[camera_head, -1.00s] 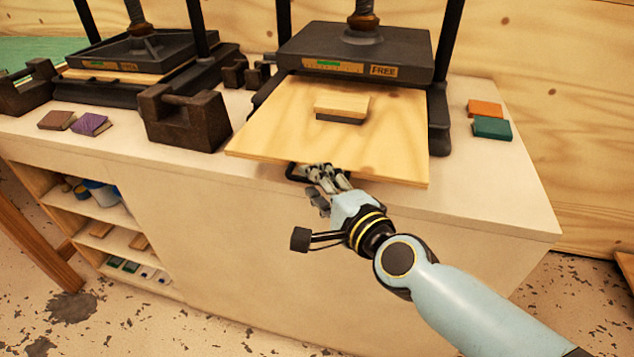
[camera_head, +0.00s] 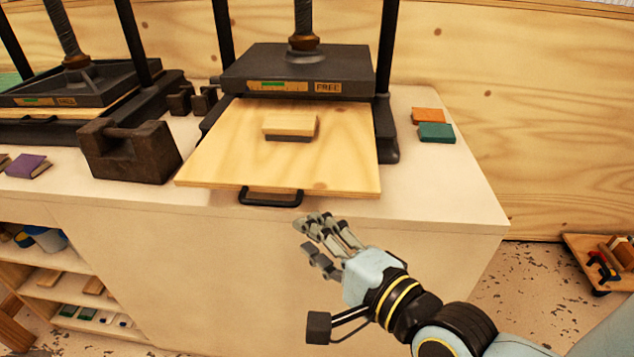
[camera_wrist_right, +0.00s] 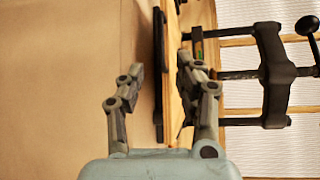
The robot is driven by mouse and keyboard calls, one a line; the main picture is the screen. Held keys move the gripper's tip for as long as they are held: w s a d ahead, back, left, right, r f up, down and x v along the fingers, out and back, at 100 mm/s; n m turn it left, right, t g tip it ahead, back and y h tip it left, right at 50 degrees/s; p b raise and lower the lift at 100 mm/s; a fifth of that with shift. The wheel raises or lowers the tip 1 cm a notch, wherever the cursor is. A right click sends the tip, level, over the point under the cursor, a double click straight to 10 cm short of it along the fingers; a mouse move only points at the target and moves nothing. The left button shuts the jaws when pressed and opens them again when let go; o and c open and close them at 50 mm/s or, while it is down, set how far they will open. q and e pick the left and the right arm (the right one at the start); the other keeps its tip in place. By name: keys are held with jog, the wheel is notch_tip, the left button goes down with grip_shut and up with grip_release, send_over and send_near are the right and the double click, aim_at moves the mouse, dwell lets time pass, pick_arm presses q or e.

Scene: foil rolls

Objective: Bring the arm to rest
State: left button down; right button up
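My right gripper (camera_head: 322,240) is in front of the bench, below and to the right of the black handle (camera_head: 270,198) of the pulled-out wooden board (camera_head: 340,160). Its fingers are apart with nothing between them. In the right wrist view my right gripper (camera_wrist_right: 160,95) also shows open and empty, with the black handle (camera_wrist_right: 158,75) beyond the fingers. My left gripper is not in view.
A second press (camera_head: 70,90) stands at the left, with a dark heavy block (camera_head: 130,152) between the presses. Orange (camera_head: 428,115) and teal (camera_head: 437,132) books lie at the right of the bench top (camera_head: 440,185). Floor to the right is mostly clear, with a low wooden cart (camera_head: 590,262).

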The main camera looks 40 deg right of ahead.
jog(key=shift+s, duration=0.2)
jog(key=shift+w, duration=0.1)
dwell(0.4)
notch_tip(320, 180, down, 18)
jog(key=w+n+g+b, duration=0.2)
jog(key=n+b, duration=0.1)
jog(key=b, duration=0.3)
jog(key=s+d+f+n+g+b, duration=0.1)
jog(key=s+f+n+g+b, duration=0.2)
jog(key=f, duration=0.7)
jog(key=s+d+f+n+g+b, duration=0.1)
jog(key=s+f+n+g, duration=0.2)
jog(key=f, duration=0.7)
jog(key=s+d+f+n+g+b, duration=0.1)
jog(key=s+f+n+g, duration=0.2)
jog(key=s, duration=1)
jog(key=s+d+f+n+g+b, duration=0.1)
jog(key=s+f+n+g, duration=0.3)
jog(key=s+f+n, duration=0.5)
jog(key=s+d+f, duration=0.1)
jog(key=s+f, duration=0.2)
jog(key=s, duration=0.1)
jog(key=shift+s+d+f+g, duration=0.2)
jog(key=shift+f+g, duration=0.1)
jog(key=shift+f, duration=0.1)
